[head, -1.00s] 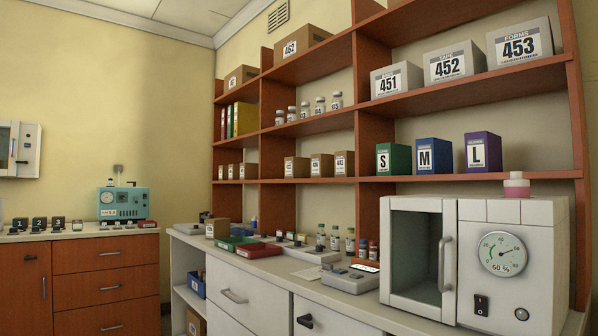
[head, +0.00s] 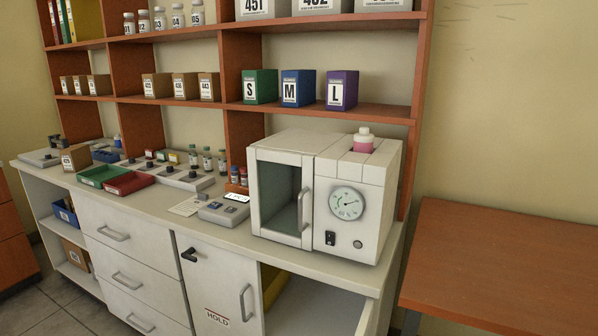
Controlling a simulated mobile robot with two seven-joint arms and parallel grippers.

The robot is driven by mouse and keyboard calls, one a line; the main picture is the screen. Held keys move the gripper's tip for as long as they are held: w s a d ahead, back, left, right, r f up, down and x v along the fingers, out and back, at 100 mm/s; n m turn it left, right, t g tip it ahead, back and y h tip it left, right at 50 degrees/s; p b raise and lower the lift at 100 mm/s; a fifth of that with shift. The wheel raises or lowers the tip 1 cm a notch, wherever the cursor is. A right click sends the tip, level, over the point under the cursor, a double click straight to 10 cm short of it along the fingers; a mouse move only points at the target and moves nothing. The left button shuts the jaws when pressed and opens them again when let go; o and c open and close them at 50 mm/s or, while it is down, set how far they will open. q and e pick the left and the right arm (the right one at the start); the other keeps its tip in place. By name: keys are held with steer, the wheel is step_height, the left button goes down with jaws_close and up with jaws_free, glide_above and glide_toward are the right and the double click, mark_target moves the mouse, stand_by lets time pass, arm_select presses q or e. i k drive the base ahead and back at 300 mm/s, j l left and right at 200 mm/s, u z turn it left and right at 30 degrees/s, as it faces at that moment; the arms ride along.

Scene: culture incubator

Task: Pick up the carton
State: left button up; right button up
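Several brown cartons are in view, and I cannot tell which one the task names. One labelled carton (head: 75,157) stands on the counter's left part, beside the green tray. Another carton (head: 76,254) sits in the open lower compartment at the left, partly in shadow. A row of small labelled cartons (head: 184,86) stands on the middle shelf, and another small group (head: 86,84) stands further left on that shelf. Neither of my grippers is in view.
A white incubator (head: 278,146) with a gauge stands on the counter, a pink-filled bottle (head: 363,141) on top. Green (head: 103,174) and red (head: 128,183) trays, devices and vials crowd the counter. The cabinet below the incubator is open. A brown table (head: 510,262) at right is bare.

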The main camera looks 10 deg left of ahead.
mark_target(158, 85)
steer(key=j+z, duration=0.25)
steer(key=j, duration=0.3)
steer(key=j+z, duration=0.2)
steer(key=j, duration=0.4)
steer(key=k+j+z, duration=0.25)
steer(key=j, duration=0.3)
steer(key=i+j+z, duration=0.1)
steer(key=j, duration=0.35)
steer(key=i+j+z, duration=0.1)
steer(key=j, duration=0.4)
steer(key=j+u, duration=0.1)
steer(key=j, duration=0.8)
steer(key=j+u, duration=0.15)
steer(key=j, duration=0.75)
steer(key=j+z, duration=0.15)
steer(key=j, duration=0.8)
steer(key=k+j+z, duration=0.1)
steer(key=j, duration=0.8)
steer(key=j+u, duration=0.2)
steer(key=u, duration=0.2)
steer(key=i+j+u, duration=0.15)
steer(key=u, duration=0.2)
steer(key=i+j+u, duration=0.1)
steer(key=u, duration=0.3)
steer(key=j, duration=0.05)
